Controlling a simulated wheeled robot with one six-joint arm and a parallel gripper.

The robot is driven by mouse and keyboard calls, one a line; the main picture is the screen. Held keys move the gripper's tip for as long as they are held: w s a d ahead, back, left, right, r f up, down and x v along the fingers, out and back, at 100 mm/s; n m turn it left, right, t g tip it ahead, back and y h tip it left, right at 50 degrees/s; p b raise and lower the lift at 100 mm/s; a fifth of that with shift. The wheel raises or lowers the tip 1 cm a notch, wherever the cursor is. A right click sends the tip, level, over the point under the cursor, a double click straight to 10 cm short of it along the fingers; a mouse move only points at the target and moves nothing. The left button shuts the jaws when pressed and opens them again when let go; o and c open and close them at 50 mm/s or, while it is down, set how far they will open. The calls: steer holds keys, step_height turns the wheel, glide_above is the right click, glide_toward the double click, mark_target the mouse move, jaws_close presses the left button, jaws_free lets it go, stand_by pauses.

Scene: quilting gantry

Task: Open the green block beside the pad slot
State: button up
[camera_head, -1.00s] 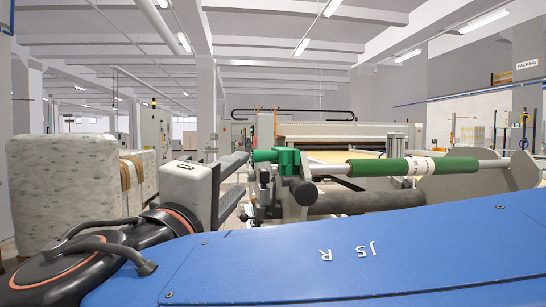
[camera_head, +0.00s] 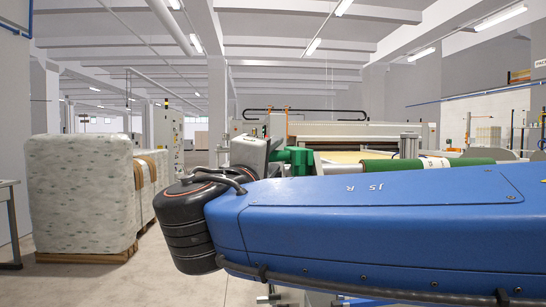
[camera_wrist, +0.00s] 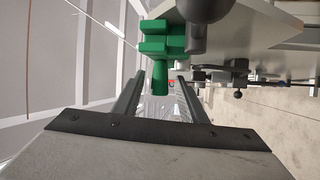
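The green block (camera_head: 298,157) sits at the left end of the roller frame in the head view, just right of my grey wrist. In the wrist view the green block (camera_wrist: 162,42) has stacked lobes and a narrower green stem that points down toward my gripper. My gripper (camera_wrist: 160,75) is open, with one finger on each side of the stem. I cannot tell whether either finger touches it. In the head view my gripper (camera_head: 274,148) is small and its fingertips are partly lost against the block. The pad slot is not clearly visible.
A green-covered roll (camera_head: 374,167) lies right of the block, partly hidden by my blue arm. A dark rounded part (camera_wrist: 205,8) and a black clamp-like fitting (camera_wrist: 237,78) are right of the block in the wrist view. Wrapped bales (camera_head: 82,192) stand left, with open floor between.

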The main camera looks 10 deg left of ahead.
steer(key=shift+w, duration=0.25)
steer(key=shift+c, duration=0.3)
jaws_close()
